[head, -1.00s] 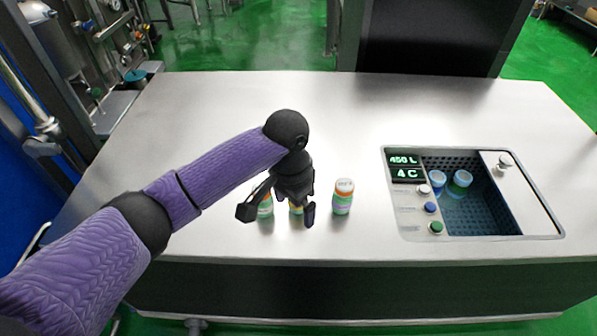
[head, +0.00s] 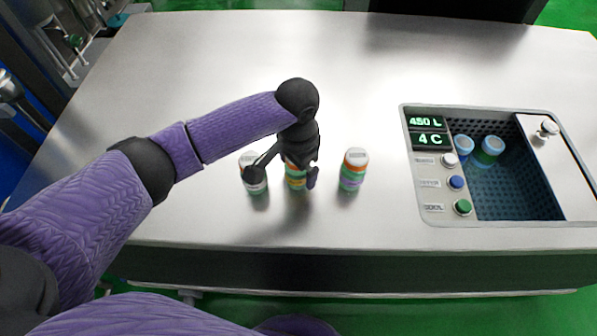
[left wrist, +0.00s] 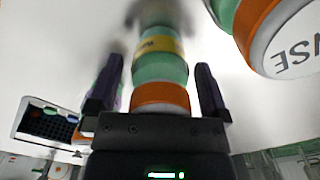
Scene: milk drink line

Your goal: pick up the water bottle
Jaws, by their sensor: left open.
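Three small banded bottles stand on the steel counter in the head view: a left bottle (head: 248,158), a middle bottle (head: 296,183) with a yellow band, and a right bottle (head: 352,173). I cannot read which one is water. My left gripper (head: 283,177) points down, open, at the middle bottle and hides its upper part. In the left wrist view the middle bottle (left wrist: 160,68), with green, yellow and orange bands, shows between the spread fingers (left wrist: 158,88). Another bottle (left wrist: 280,35) with a white lettered cap is at the upper right. My right gripper is not in view.
A sunken cooler (head: 500,205) at the right holds two blue-capped bottles (head: 489,150). Its panel has a green display (head: 427,130) and three buttons. The steel counter (head: 220,60) is clear behind the bottles, and its front edge is close to them.

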